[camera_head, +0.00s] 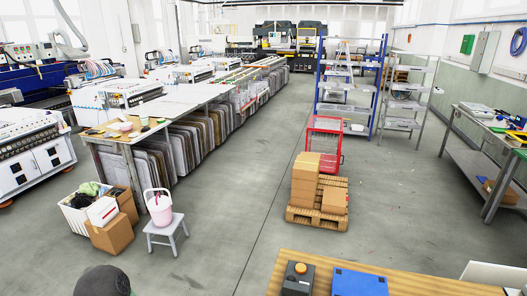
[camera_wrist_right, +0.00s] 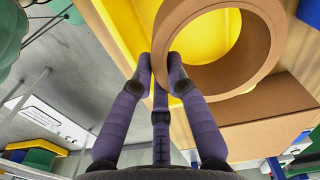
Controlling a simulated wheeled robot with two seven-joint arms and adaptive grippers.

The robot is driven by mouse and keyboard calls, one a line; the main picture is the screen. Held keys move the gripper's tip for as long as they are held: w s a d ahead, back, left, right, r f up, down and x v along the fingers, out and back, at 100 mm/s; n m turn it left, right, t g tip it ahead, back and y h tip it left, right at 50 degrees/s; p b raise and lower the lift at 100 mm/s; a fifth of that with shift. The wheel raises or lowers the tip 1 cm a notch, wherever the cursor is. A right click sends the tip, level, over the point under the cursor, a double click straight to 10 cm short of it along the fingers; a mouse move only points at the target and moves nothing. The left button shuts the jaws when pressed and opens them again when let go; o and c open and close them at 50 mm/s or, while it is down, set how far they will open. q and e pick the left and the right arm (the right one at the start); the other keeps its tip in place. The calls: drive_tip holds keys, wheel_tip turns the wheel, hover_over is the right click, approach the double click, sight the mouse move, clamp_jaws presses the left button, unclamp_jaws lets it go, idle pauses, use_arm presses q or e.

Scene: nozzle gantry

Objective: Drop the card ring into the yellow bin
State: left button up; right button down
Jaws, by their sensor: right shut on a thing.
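The card ring (camera_wrist_right: 262,45) is a thick brown cardboard hoop in the right wrist view. My right gripper (camera_wrist_right: 160,62), with purple-grey fingers, is shut on the near left part of its wall. The yellow bin (camera_wrist_right: 208,35) shows behind the ring and through its opening. The ring overlaps the bin in this view; how high it is above the bin I cannot tell. Neither ring nor bin shows in the head view, and my left gripper is in neither view.
Beyond are a pallet (camera_head: 300,221) with cartons and a stool (camera_head: 165,228). Open floor lies between.

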drive_tip(key=c, duration=1.1)
unclamp_jaws()
drive_tip(key=shift+c, duration=0.2)
drive_tip(key=shift+r, duration=0.1)
wheel_tip(320, 180, up, 12)
